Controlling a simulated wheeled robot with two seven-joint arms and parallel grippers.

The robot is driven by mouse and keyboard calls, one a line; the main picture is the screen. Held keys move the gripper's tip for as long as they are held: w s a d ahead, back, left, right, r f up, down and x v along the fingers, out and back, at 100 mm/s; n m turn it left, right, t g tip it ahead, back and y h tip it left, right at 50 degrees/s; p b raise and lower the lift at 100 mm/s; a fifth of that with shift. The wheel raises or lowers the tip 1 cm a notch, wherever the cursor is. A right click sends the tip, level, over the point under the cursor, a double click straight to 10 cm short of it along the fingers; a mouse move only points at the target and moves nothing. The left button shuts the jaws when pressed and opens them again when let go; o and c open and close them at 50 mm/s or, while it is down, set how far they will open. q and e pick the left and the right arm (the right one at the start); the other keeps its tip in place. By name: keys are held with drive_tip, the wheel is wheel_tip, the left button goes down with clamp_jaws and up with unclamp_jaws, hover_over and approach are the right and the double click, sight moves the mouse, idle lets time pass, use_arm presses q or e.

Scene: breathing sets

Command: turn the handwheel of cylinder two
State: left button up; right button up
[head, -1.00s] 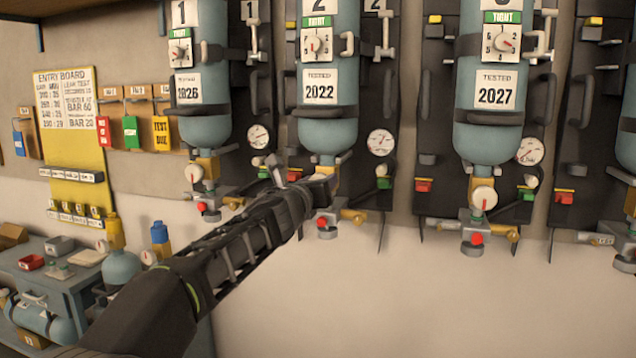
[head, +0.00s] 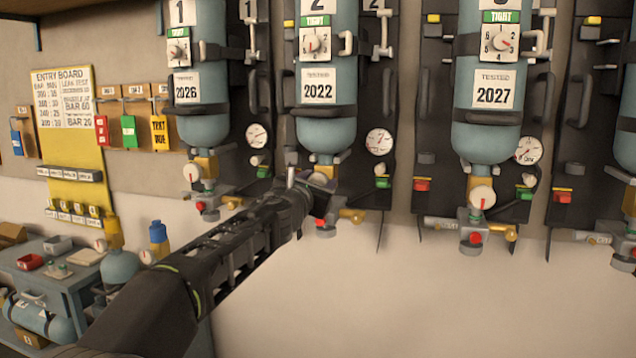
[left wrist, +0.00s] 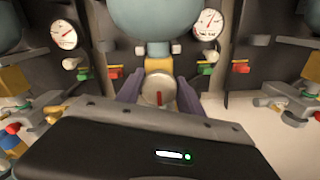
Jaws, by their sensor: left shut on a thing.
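Cylinder two (head: 327,120) is a blue-grey bottle on the wall marked 2, with a 2022 label and a green TIGHT tag. My left gripper (head: 318,181) is at the valve below it and hides most of the handwheel in the head view. In the left wrist view the handwheel (left wrist: 158,90) is a round cream disc with a red mark, below the yellow valve neck (left wrist: 158,64). The fingers of my left gripper (left wrist: 160,92) stand on both sides of the wheel and are shut on it. My right gripper is in neither view.
Cylinder three (head: 487,130) hangs to the right and cylinder one (head: 203,120) to the left, each with its own valve. Pressure gauges (head: 379,142) sit beside them. A workbench (head: 60,275) stands at the lower left. The wall below the valves is clear.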

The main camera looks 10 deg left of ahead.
use_arm(q)
drive_tip(key=o, duration=1.4)
drive_tip(key=s+b, duration=0.2)
drive_tip(key=s, duration=0.5)
drive_tip(key=shift+s+a, duration=0.25)
drive_tip(key=shift+s, duration=0.15)
